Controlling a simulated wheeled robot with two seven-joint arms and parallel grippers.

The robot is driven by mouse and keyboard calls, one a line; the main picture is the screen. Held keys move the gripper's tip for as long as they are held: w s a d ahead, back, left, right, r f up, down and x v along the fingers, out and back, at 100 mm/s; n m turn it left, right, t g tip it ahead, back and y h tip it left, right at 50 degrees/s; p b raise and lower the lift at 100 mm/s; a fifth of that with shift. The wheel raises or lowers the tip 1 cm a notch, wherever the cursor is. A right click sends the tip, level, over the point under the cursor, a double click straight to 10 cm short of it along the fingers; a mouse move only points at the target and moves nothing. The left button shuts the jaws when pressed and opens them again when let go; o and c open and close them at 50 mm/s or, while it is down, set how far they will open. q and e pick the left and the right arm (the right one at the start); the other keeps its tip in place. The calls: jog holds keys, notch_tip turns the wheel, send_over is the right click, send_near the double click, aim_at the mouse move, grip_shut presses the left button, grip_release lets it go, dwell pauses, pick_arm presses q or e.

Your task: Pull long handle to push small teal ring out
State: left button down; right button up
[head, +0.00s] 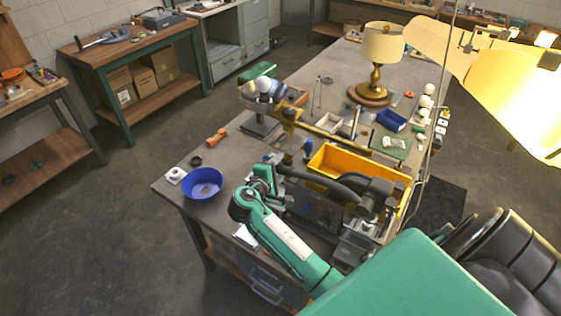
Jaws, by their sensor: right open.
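A dark bench tool (375,195) stands at the near right of the grey workbench. A long dark handle (325,180) reaches left from it. My right arm, teal, comes up from the bottom right and bends back at its elbow. My right gripper (277,168) is open beside the left end of the handle. I cannot tell whether its fingers touch or surround the handle. The small teal ring cannot be made out; the tool and arm may hide it. My left gripper is not in view.
A yellow bin (353,162) stands right behind the handle. A blue bowl (203,184) and an orange item (216,137) lie to the left. A brass lamp (376,62) stands farther back.

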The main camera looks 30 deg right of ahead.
jog(key=shift+w+d+f, duration=0.15)
jog(key=shift+w+d, duration=0.15)
jog(key=shift+d, duration=0.3)
grip_shut()
jog(key=shift+w, duration=0.1)
